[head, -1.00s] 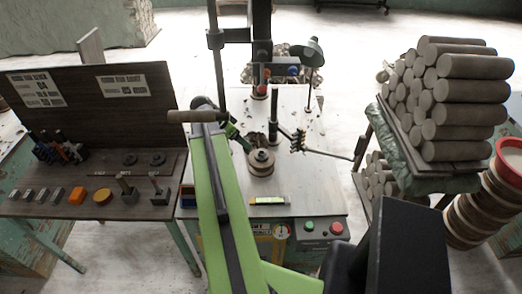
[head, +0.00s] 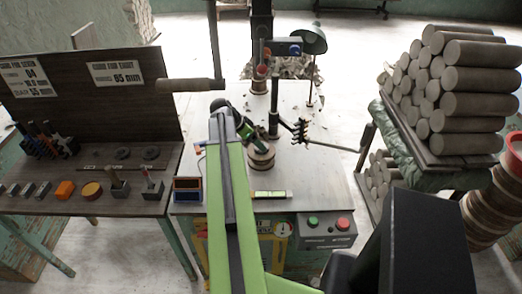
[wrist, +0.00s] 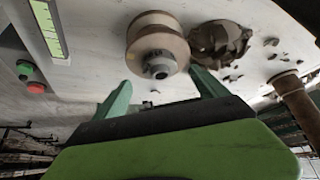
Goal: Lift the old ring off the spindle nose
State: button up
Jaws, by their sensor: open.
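The spindle nose (wrist: 160,65) shows in the wrist view as a grey stub in the middle of a brown round piece. A brown ring-like disc (wrist: 143,47) surrounds it, with a cream band behind; I cannot tell for sure which part is the old ring. In the head view the same round piece (head: 262,160) stands on the bench, partly behind my arm. My gripper (wrist: 160,82) is open, its two green fingers apart on either side of the stub, short of it. Nothing is between the fingers. In the head view my gripper (head: 244,130) is partly hidden just behind the round piece.
A ragged brown curl (wrist: 220,42) and crumbs lie beside the spindle. A dark post with a side arm (head: 273,110) stands close right. A board table (head: 85,205) with tools is left; stacked clay cylinders (head: 470,90) are right. A button box (head: 325,228) fronts the bench.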

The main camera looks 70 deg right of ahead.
jog(key=b+x, duration=0.4)
jog(key=x, duration=0.1)
jog(key=shift+w+a+f, duration=0.1)
jog(key=shift+w, duration=0.15)
jog(key=shift+s+f, duration=0.1)
jog(key=shift+f, duration=0.05)
jog(key=shift+r, duration=0.25)
grip_shut()
